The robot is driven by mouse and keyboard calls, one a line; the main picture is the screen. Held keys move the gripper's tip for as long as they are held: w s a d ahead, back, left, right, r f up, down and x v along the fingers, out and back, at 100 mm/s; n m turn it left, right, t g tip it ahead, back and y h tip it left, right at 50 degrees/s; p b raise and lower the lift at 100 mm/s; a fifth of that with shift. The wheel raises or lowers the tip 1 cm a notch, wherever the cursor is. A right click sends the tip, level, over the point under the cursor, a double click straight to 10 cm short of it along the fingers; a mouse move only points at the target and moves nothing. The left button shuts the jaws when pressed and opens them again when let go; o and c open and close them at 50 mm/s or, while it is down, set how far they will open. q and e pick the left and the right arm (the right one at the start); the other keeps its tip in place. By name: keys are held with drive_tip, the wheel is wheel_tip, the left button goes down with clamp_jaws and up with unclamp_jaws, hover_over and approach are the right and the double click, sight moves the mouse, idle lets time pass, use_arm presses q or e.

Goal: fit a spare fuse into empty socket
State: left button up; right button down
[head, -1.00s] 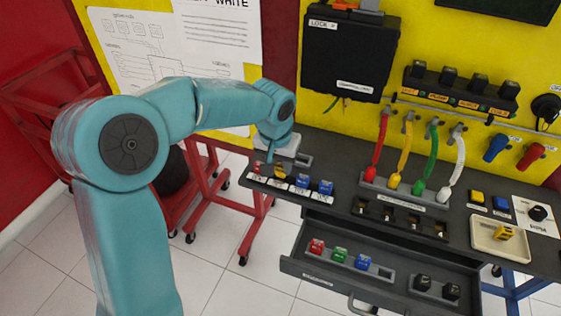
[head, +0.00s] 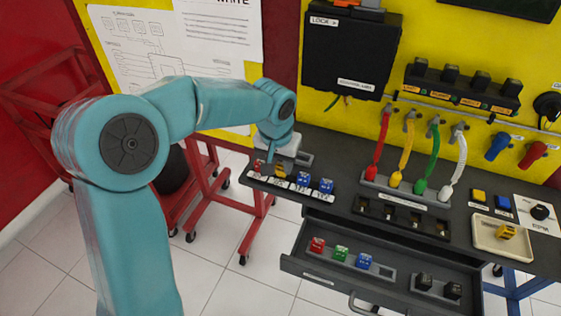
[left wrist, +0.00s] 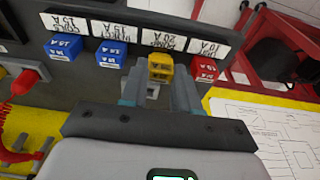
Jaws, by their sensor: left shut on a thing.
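The fuse strip (head: 262,183) lies along the left front edge of the bench. It holds a red fuse (head: 258,167) and two blue fuses (head: 303,180) (head: 326,186). My left gripper (head: 272,161) is low over the strip's left part. In the left wrist view, my left gripper (left wrist: 160,88) is shut on a yellow fuse (left wrist: 159,66), which is at the 20 A label, between the red fuse (left wrist: 203,69) and a blue fuse (left wrist: 111,54). I cannot tell whether the yellow fuse is fully seated. My right gripper is not in view.
An open drawer (head: 300,268) below the bench holds red (head: 317,245), green (head: 341,254) and blue fuses (head: 363,261) and two black blocks (head: 438,287). Coloured cables (head: 400,160) stand right of the strip. A beige tray (head: 484,240) holds a yellow item.

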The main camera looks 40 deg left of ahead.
sight(281, 166)
use_arm(q)
drive_tip(key=shift+f+b, duration=0.45)
drive_tip(key=shift+f, duration=0.2)
drive_tip(key=o, duration=0.8)
drive_tip(key=shift+c, duration=0.2)
drive_tip(key=shift+r, duration=0.15)
drive_tip(key=r+p, duration=0.2)
drive_tip(key=r, duration=0.1)
drive_tip(key=r+p, duration=0.1)
drive_tip(key=r, duration=0.1)
drive_tip(key=shift+s+d+p, duration=0.1)
drive_tip(key=shift+s+p, duration=0.2)
drive_tip(key=shift+s, duration=0.05)
drive_tip(key=shift+s+r, duration=0.15)
drive_tip(key=shift+r+p, duration=0.3)
